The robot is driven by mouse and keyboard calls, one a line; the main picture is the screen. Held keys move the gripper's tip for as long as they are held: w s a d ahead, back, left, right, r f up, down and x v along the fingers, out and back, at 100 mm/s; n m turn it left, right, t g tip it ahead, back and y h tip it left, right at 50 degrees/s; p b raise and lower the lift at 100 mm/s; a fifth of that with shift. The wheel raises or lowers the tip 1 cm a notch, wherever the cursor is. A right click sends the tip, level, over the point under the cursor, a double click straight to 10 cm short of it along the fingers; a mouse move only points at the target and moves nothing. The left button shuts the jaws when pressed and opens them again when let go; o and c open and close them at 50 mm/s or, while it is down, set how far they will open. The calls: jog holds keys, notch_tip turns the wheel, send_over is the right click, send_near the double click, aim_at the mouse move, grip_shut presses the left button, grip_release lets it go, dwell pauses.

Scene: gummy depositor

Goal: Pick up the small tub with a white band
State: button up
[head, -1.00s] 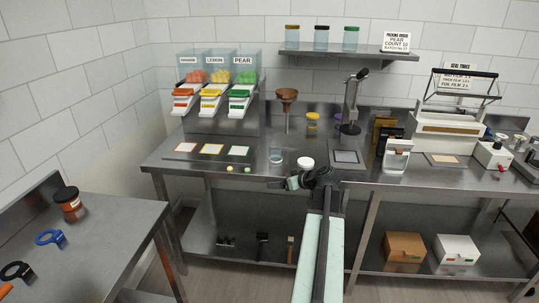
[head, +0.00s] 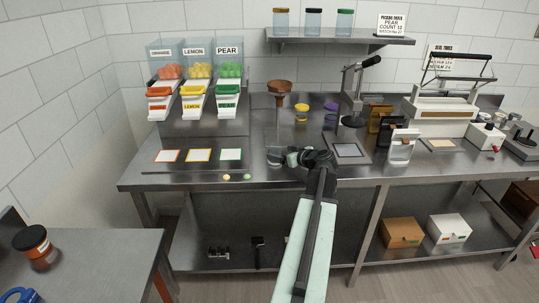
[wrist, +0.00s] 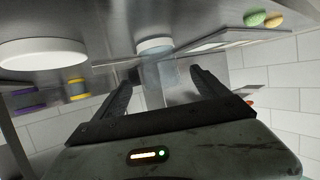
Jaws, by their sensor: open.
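The small clear tub with a white band (wrist: 155,46) stands ahead of my gripper (wrist: 160,78) in the wrist view, framed between the two fingers. That view is upside down, with the steel bench at the top. In the head view the clear tub (head: 273,156) is faint on the bench, just left of my gripper (head: 290,158). My gripper is open and empty, low over the bench. I cannot tell whether the fingers reach around the tub.
A white round lid-like disc (wrist: 42,53) is close by in the wrist view; my gripper hides it in the head view. Yellow (head: 301,114) and purple (head: 331,115) tubs stand behind. Two gummies (head: 236,177) lie at the front edge. A framed plate (head: 347,151) lies right.

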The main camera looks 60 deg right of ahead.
aim_at(271, 147)
jog(key=b+x, duration=0.2)
jog(key=x, duration=0.6)
jog(key=shift+w+a+r, duration=0.1)
jog(key=shift+r, duration=0.1)
jog(key=shift+c, duration=0.5)
jog(key=c, duration=1.3)
jog(key=shift+c, duration=0.2)
jog(key=shift+r, duration=0.15)
jog(key=shift+r+p, duration=0.7)
notch_tip(271, 147, up, 2)
jog(key=shift+r+p, duration=0.1)
jog(key=shift+p, duration=1)
jog(key=s+a, duration=0.1)
jog(key=s, duration=0.4)
jog(key=s+a, duration=0.1)
jog(key=s, duration=0.4)
jog(key=s+a+r+p, duration=0.1)
jog(key=s+a, duration=0.1)
jog(key=s, duration=0.3)
jog(key=shift+s+r, duration=0.1)
jog(key=shift+s, duration=0.25)
